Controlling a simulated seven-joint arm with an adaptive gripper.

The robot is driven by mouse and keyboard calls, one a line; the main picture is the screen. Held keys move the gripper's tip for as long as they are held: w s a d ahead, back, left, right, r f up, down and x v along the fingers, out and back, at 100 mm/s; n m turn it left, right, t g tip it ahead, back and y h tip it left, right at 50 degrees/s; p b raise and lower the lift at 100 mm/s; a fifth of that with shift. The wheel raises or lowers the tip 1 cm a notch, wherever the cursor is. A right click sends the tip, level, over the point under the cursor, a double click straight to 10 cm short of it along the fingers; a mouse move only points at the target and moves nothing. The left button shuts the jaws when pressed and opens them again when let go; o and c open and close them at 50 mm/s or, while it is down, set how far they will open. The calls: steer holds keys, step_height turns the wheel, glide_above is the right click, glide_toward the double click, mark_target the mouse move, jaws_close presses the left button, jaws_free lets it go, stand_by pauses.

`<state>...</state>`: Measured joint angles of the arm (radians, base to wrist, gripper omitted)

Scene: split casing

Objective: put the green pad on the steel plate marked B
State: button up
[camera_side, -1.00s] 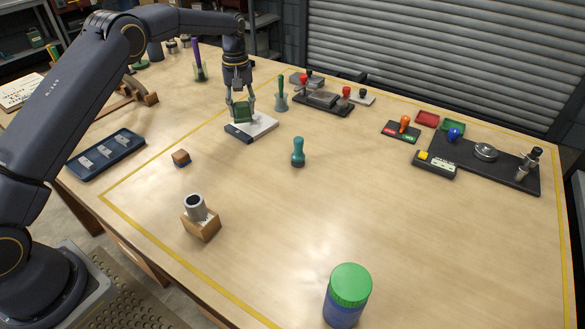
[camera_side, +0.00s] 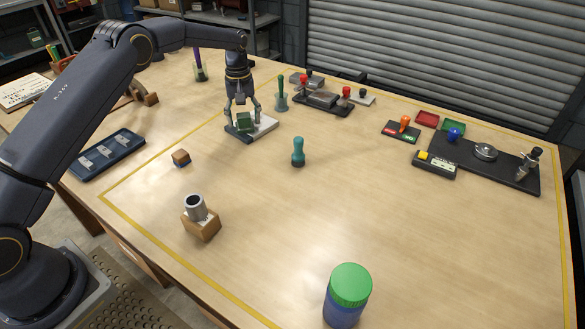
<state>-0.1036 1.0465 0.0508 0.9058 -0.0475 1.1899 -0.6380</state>
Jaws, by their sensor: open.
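A small green block, which I take to be the green pad (camera_side: 245,122), rests on or just above a pale steel-coloured plate (camera_side: 264,127) with a dark end. Any letter on the plate is too small to read. My gripper (camera_side: 244,114) is above the plate, pointing down. Its fingers are spread on either side of the pad, open. Whether a finger still touches the pad cannot be told. The plate's surface under the pad is hidden.
A teal stamp (camera_side: 298,153) stands in front right of the plate, and a green-handled tool (camera_side: 281,94) stands close behind right. A small wooden block (camera_side: 181,158) lies at left front. A dark tray (camera_side: 107,154) lies farther left.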

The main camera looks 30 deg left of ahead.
mark_target(243, 117)
step_height(243, 117, up, 14)
steer(key=s+d+r+m+t, duration=0.2)
steer(key=s+d+r+m, duration=0.15)
steer(key=s+r, duration=0.85)
steer(key=s+d+m+t, duration=0.2)
steer(key=s+d+m, duration=0.1)
steer(key=s, duration=1.1)
steer(key=s+f+m+t, duration=0.1)
steer(key=s+f, duration=0.4)
steer(key=s, duration=0.6)
steer(key=shift+s+d+f+m+t, duration=0.3)
steer(key=shift+d+f+m, duration=0.1)
steer(key=shift+m, duration=0.35)
